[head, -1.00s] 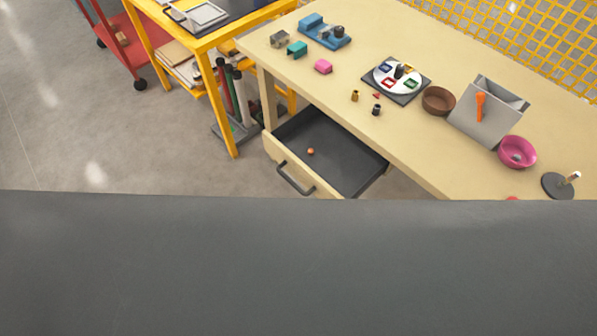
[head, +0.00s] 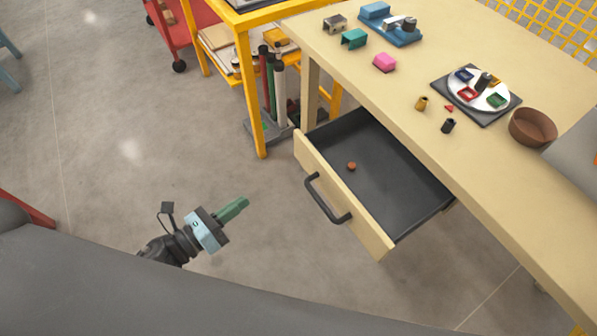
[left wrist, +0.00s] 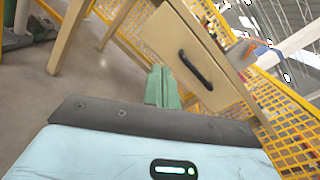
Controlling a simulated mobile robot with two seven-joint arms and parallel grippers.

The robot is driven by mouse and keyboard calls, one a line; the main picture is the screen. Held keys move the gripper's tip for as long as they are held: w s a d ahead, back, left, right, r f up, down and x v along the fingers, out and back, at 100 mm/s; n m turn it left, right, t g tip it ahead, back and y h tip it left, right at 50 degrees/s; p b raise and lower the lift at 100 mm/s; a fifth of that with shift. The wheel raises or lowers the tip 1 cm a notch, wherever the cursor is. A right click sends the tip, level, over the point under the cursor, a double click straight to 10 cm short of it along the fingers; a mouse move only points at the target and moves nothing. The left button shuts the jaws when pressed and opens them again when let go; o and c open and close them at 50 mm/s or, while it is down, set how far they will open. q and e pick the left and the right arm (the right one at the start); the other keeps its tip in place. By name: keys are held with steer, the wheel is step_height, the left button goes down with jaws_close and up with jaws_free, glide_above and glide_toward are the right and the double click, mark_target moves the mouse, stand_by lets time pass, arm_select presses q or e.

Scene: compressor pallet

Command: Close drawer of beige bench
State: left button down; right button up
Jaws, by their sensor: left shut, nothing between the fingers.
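The beige bench (head: 350,75) runs from the top middle to the lower right of the head view. Its drawer (head: 340,200) is pulled out, with a dark inside and a black bar handle (head: 326,200) on the front. A small orange-brown round thing (head: 351,166) lies in it. My left gripper (head: 236,208) is shut and empty, over the floor to the left of the drawer front and apart from it. In the left wrist view, the green fingers (left wrist: 162,88) are together, with the drawer front (left wrist: 185,50) and handle (left wrist: 195,70) beyond them. My right gripper is not in view.
A yellow table (head: 245,80) and a red cart (head: 185,35) stand behind. The floor before the drawer is clear.

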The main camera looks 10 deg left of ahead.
arm_select(q)
steer(key=w+m+g+h+b, duration=0.1)
steer(key=w+m+h+b, duration=0.1)
steer(key=m, duration=0.4)
steer(key=m+p, duration=0.2)
glide_toward(308, 163)
steer(key=shift+g+h, duration=0.3)
steer(key=shift+h, duration=0.1)
steer(key=x, duration=0.5)
steer(key=shift+w+a, duration=0.2)
steer(key=shift+w, duration=0.15)
steer(key=shift+x, duration=0.85)
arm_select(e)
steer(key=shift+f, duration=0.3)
arm_select(q)
steer(key=shift+f, duration=0.15)
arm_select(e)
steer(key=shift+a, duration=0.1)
